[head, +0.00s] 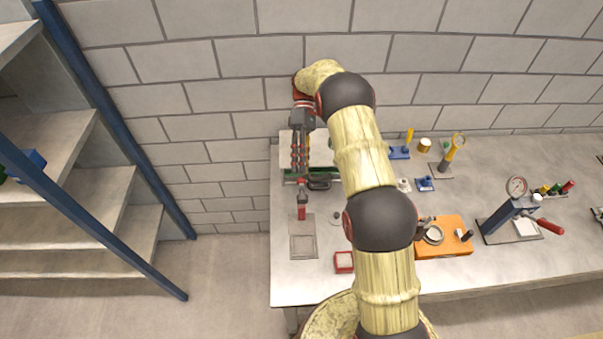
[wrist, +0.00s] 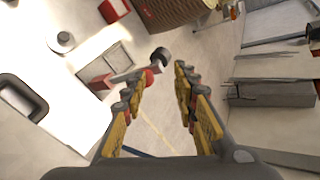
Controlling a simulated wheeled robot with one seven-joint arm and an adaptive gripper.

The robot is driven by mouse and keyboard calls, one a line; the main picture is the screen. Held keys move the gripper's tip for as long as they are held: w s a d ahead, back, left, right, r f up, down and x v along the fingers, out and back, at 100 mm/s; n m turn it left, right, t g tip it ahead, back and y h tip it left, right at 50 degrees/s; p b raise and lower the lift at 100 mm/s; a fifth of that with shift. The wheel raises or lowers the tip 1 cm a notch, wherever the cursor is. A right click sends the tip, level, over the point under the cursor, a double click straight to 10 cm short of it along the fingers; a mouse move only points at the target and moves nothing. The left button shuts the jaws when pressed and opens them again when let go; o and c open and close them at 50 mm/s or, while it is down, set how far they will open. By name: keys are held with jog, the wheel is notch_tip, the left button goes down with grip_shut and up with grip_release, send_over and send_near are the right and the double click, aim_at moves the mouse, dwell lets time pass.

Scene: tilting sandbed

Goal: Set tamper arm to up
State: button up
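The tamper appears to be the small device at the table's left end, with a grey base plate (head: 302,247) and a red upright part (head: 301,212). In the wrist view, the plate (wrist: 103,66) lies beyond my left finger. A short grey lever (wrist: 127,74) with a red knob and a dark round end (wrist: 160,55) shows there, likely the tamper arm. Its exact tilt is hard to tell. My gripper (head: 299,168) points down behind the device in the head view. In the wrist view my gripper (wrist: 160,88) is open, with nothing between the fingers; the red knob appears close to the left fingertip.
A small red box (head: 344,262) stands at the table's front. An orange board (head: 455,246) and a blue press with a gauge (head: 500,215) stand to the right.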

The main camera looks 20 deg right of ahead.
jog(key=shift+a+r, duration=0.1)
jog(key=shift+r, duration=2.1)
jog(key=shift+c, duration=0.2)
